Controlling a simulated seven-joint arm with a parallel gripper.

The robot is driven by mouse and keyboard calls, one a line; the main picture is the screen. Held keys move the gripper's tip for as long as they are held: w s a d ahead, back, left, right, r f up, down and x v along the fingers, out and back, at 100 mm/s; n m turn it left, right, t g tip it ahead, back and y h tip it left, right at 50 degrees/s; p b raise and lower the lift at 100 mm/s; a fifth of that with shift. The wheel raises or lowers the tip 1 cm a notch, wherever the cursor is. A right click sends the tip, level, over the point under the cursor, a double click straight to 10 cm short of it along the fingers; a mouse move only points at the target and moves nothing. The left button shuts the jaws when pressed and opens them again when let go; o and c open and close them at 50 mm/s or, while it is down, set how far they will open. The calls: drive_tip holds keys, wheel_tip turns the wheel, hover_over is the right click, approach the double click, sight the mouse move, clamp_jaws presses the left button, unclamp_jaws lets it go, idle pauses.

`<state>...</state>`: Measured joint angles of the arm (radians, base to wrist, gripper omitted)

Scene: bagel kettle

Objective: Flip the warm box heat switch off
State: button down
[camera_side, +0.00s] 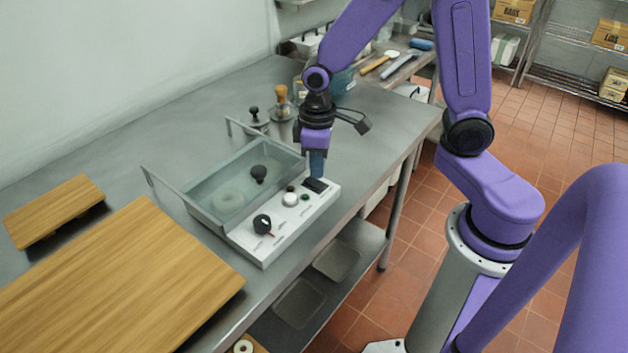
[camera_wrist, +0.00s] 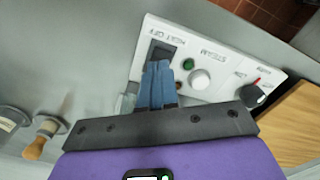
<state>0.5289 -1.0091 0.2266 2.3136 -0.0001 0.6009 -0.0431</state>
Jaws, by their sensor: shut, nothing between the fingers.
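The warm box (camera_side: 240,178) is a grey basin with a white control panel (camera_side: 290,222) along its front. The black heat switch (camera_side: 316,186) sits at the panel's right end. In the wrist view the switch (camera_wrist: 163,48) has a "HEAT OFF" label beside it. A green lamp (camera_wrist: 188,64) is near it. My gripper (camera_side: 316,174) points down at the switch, fingers shut and empty. In the wrist view the blue fingertips (camera_wrist: 158,66) overlap the switch's lower part and hide it. I cannot tell whether they touch it or which way it is tilted.
A white knob (camera_side: 290,197) and a black dial with a red mark (camera_side: 262,224) stand on the panel. Wooden boards (camera_side: 115,285) lie to the left. Stampers (camera_side: 282,103) stand behind.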

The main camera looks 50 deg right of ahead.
drive_tip(key=shift+r, duration=2.35)
drive_tip(key=shift+s, duration=0.1)
drive_tip(key=s+r+n, duration=0.3)
drive_tip(key=s+n, duration=0.3)
drive_tip(key=s, duration=1.2)
drive_tip(key=shift+s+n, duration=0.3)
drive_tip(key=shift+w+r, duration=0.1)
drive_tip(key=shift+w, duration=0.05)
wheel_tip(320, 180, up, 4)
drive_tip(key=m+t, duration=0.1)
drive_tip(key=m, duration=1.2)
hover_over(318, 184)
